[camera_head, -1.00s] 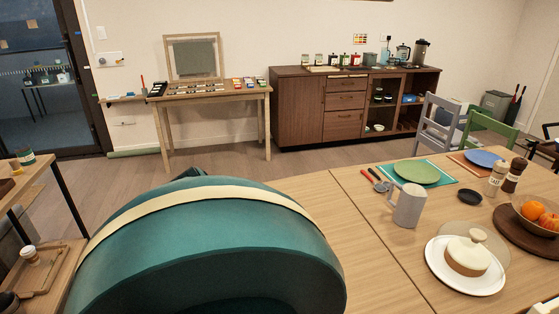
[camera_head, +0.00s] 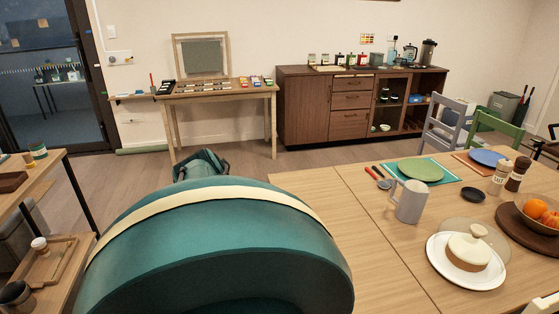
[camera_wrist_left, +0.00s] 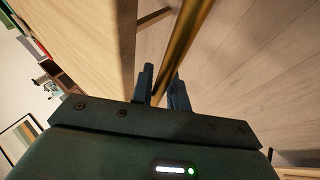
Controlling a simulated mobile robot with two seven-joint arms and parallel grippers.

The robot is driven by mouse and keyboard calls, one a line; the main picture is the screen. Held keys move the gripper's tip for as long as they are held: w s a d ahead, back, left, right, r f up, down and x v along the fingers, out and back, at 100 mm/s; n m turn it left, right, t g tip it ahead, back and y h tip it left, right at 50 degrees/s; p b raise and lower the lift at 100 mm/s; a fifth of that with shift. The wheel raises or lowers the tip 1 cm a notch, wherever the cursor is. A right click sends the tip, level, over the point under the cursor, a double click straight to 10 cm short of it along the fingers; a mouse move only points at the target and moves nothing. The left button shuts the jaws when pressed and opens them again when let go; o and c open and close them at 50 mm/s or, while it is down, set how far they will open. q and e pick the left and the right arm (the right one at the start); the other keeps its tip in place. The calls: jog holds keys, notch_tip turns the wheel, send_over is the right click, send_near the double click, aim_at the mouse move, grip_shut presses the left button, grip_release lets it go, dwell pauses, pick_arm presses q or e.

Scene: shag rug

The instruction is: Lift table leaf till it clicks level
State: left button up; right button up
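The wooden table leaf (camera_head: 318,195) is the left part of the dining table in the head view. A thin dark seam divides it from the main tabletop (camera_head: 400,245). Its top looks about level with the main top; I cannot tell whether it is latched. My green body hides its near left part. In the left wrist view, a pale wooden surface (camera_wrist_left: 75,45) fills the upper left. My left gripper (camera_wrist_left: 163,88) has its fingers apart, with a brass-coloured bar (camera_wrist_left: 190,45) running up from the gap. I cannot tell whether they touch it. My right gripper is out of view.
A grey mug (camera_head: 410,203), a covered cake on a white plate (camera_head: 437,262) and a fruit bowl (camera_head: 535,225) stand on the main top. The leaf's visible part is bare. A shelf unit (camera_head: 60,180) stands at left. Floor behind the table is open.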

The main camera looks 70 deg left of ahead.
pick_arm(q)
jog(key=o, duration=0.4)
jog(key=shift+s+a, duration=0.15)
jog(key=shift+s, duration=0.25)
jog(key=shift+w, duration=0.15)
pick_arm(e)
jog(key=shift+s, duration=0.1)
pick_arm(q)
jog(key=shift+r, duration=0.1)
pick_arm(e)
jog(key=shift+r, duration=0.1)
